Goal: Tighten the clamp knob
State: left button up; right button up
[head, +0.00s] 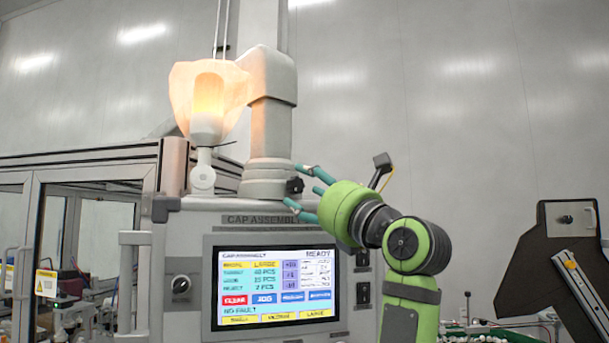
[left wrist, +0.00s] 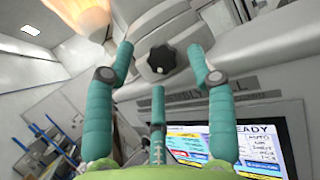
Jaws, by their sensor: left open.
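The clamp knob (head: 295,185) is a small black lobed knob on the grey collar at the foot of the column (head: 270,140), above the screen. It also shows in the left wrist view (left wrist: 162,59), near top centre. My left gripper (head: 302,184) comes at it from the right in the head view, its teal fingers spread open. In the left wrist view the two outer fingers (left wrist: 160,52) stand on either side of the knob, with a gap to each. The third finger points up from below, short of the knob in the picture. I cannot tell whether any finger touches it. My right gripper is not in view.
A framed glass enclosure (head: 95,165) stands at the left. A dark angled panel (head: 560,255) is at the right.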

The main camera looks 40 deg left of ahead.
pick_arm(q)
jog(key=shift+x, duration=0.8)
jog(key=shift+d, duration=0.1)
jog(key=shift+d, duration=0.1)
jog(key=c, duration=1.1)
jog(key=shift+r, duration=0.1)
